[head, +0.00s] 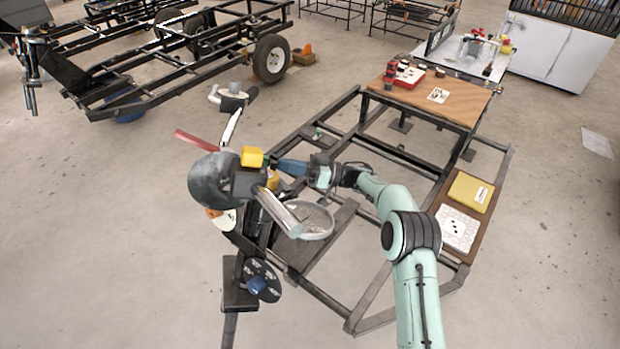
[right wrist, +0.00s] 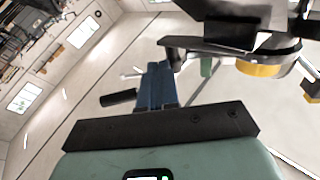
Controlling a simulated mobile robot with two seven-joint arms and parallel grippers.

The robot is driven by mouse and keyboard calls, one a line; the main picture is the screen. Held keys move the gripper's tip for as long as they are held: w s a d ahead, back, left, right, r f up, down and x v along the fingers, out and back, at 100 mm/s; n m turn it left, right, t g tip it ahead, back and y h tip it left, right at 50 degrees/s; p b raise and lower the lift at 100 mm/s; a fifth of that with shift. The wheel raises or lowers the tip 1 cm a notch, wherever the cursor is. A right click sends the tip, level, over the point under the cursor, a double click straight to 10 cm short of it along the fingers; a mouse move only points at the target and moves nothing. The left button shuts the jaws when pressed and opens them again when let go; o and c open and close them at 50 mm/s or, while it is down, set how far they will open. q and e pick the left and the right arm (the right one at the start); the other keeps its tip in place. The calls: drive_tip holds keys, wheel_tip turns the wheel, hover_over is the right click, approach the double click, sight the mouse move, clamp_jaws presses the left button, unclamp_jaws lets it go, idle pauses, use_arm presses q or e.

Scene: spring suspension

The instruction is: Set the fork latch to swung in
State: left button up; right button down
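A tall dark test stand (head: 245,275) stands left of centre in the head view, with a large dark rounded body (head: 212,180), a yellow block (head: 251,157) and a silver tube (head: 279,212). I cannot pick out the fork latch for certain or tell its setting. My right gripper (head: 291,167) reaches in from the right, beside the stand's upper part. In the right wrist view its blue fingers (right wrist: 156,85) lie together with no clear gap. Their tips are close to a dark bracket (right wrist: 178,50); contact is unclear. My left gripper is not in view.
A black frame (head: 345,300) lies under and right of my right arm. It carries a wooden board (head: 460,98) with red items, and a yellow box (head: 468,191). A round pan (head: 316,222) sits beside the stand.

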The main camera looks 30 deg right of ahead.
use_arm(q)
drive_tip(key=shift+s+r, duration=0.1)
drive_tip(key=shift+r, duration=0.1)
use_arm(e)
drive_tip(key=shift+x, duration=0.85)
drive_tip(key=shift+a, duration=0.2)
